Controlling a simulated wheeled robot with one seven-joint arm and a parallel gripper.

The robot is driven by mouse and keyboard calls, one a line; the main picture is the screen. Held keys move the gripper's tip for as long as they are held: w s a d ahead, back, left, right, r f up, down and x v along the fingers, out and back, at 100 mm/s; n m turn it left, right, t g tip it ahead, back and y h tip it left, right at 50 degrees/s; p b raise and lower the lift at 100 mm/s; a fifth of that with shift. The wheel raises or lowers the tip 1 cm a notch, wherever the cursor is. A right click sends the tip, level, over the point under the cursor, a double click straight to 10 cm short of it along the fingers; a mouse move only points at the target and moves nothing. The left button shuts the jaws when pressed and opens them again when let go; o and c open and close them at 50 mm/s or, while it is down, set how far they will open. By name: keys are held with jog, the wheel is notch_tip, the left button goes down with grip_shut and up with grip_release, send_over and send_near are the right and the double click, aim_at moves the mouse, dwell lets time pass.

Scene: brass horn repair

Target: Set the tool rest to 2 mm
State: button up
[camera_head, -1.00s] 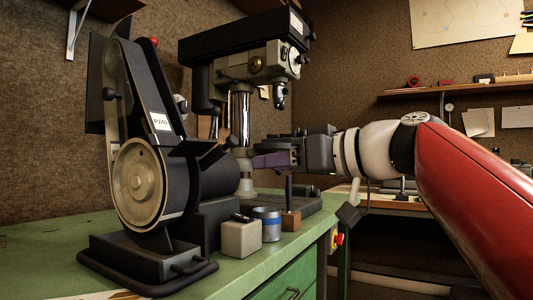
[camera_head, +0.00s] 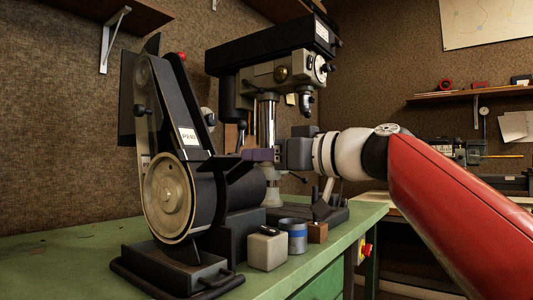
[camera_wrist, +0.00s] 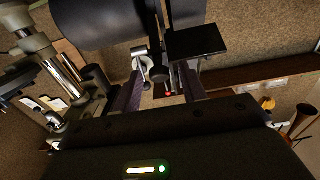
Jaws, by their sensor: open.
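The belt grinder (camera_head: 168,195), labelled P240, stands on the green bench at left. Its tool rest, a flat black plate (camera_head: 240,172), sticks out to the right of the belt. In the wrist view the tool rest (camera_wrist: 196,42) shows as a dark plate just beyond my right finger, with a round dark knob (camera_wrist: 158,73) and a pale metal bracket near it. My gripper (camera_head: 250,155) is open, level with the rest and close to it. In the wrist view my gripper (camera_wrist: 160,80) has its purple fingers either side of the knob. The gap between rest and belt is too small to read.
A drill press (camera_head: 272,75) stands behind my gripper. A pale block (camera_head: 267,252), a blue-banded tin (camera_head: 294,236) and a small wooden block (camera_head: 317,232) sit on the bench (camera_head: 75,245) below the arm. A wall shelf (camera_head: 480,93) is at right.

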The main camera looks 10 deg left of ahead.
grip_shut()
jog(key=shift+w+a+f+b, duration=0.35)
jog(key=shift+a+f+b, duration=0.35)
jog(key=shift+a, duration=0.1)
jog(key=shift+r, duration=0.1)
grip_release()
